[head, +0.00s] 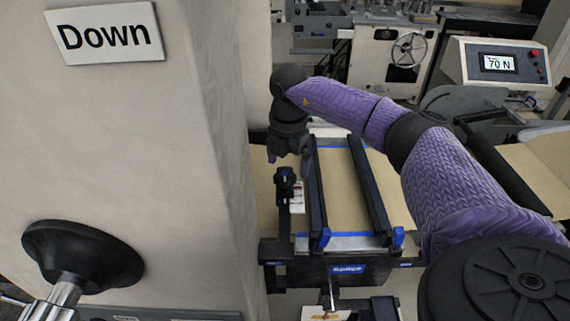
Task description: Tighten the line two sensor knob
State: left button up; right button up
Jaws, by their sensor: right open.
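My right arm, in a purple sleeve, reaches in from the right. Its dark gripper (288,162) points down with its purple-tipped fingers apart and empty. Just below the fingers is a small black knob (284,177) on an upright sensor bracket, at the left side of the splice table (348,242). The knob looks close under the gripper, and I cannot tell whether the fingers touch it. No label naming the line is readable on it. My left gripper is not in view.
A pale machine wall (150,170) with a "Down" sign (105,33) fills the left. A large black knob (85,252) juts out at lower left. Two dark bars cross the brown paper web (344,195). A display (498,62) reading 70 N stands at upper right.

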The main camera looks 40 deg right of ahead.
jog(key=shift+w+f, duration=0.15)
jog(key=shift+f, duration=1)
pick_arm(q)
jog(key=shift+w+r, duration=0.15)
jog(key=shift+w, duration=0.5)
pick_arm(e)
jog(key=shift+f, duration=0.15)
jog(key=c, duration=1.2)
